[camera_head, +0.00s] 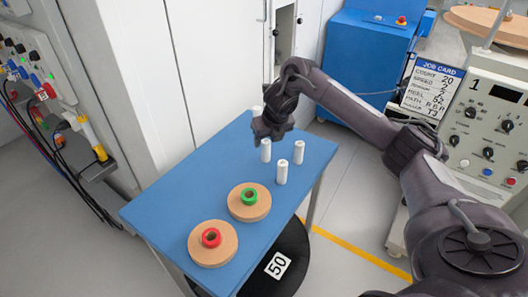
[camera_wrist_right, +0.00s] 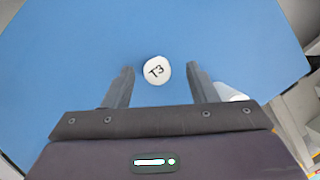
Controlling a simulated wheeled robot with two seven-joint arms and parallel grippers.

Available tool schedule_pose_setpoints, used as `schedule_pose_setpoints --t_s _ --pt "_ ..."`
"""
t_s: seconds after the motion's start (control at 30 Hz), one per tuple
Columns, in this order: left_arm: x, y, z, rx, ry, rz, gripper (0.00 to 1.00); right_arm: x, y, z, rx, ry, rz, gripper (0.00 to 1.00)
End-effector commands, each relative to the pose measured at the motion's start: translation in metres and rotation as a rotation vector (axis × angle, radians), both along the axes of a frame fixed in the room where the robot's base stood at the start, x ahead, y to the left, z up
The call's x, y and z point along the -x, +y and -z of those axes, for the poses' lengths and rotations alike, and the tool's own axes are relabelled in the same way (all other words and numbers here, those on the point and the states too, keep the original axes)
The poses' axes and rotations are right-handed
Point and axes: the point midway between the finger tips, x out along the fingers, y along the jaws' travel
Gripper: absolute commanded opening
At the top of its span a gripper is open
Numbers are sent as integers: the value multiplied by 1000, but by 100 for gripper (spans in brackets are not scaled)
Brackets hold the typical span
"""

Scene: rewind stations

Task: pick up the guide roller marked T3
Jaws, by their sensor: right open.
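The white guide roller marked T3 (camera_wrist_right: 157,70) stands upright on the blue table (camera_wrist_right: 60,50), seen from above in the right wrist view. It lies between the tips of my right gripper's open fingers (camera_wrist_right: 159,75), with a gap on both sides. In the head view my right gripper (camera_head: 268,136) is above the table's far part, close to several white rollers. One roller (camera_head: 266,151) stands just below it there; I cannot read its mark in that view. My left gripper is not in view.
Two more rollers (camera_head: 298,152) (camera_head: 281,173) stand nearby. Another roller (camera_wrist_right: 230,92) is partly hidden by the right-hand finger. Reels with a green core (camera_head: 249,197) and a red core (camera_head: 212,238) lie toward the table's front. A job card (camera_head: 432,90) stands at right.

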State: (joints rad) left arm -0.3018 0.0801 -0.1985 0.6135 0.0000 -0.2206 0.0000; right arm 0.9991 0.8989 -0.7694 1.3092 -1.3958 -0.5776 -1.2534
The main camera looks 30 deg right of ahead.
Motion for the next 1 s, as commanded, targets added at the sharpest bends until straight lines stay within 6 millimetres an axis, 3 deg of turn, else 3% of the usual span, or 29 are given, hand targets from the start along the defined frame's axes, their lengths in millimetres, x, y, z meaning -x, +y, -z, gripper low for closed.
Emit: schedule_pose_setpoints --t_s 0.4,0.7,1.0 --pt "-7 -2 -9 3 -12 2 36 -16 1 52 0 2 0 52" --pt "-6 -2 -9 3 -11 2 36 -19 0 57 1 -1 -1 52" --pt "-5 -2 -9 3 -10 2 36 -19 0 57 1 -1 -1 14"
